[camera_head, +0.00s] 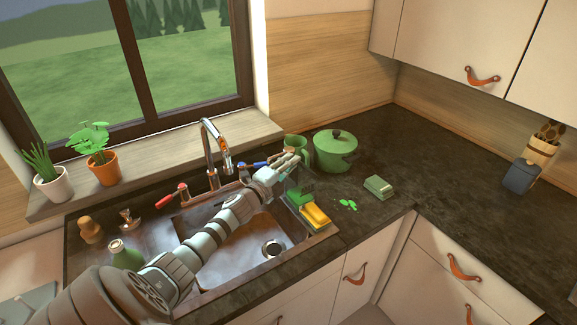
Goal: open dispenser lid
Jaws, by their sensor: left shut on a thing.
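My left arm reaches across the sink from the lower left. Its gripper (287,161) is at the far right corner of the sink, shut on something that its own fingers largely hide. Just below the hand is a green item (300,193) in a small caddy beside a yellow sponge (315,214). This green item may be the dispenser; its lid cannot be made out. My right gripper is not in view.
A green lidded pot (335,150) and a green mug (296,145) stand close behind the hand. The faucet (211,150) rises to its left. A green block (379,186) and green bits (348,204) lie to the right. The right counter is mostly clear.

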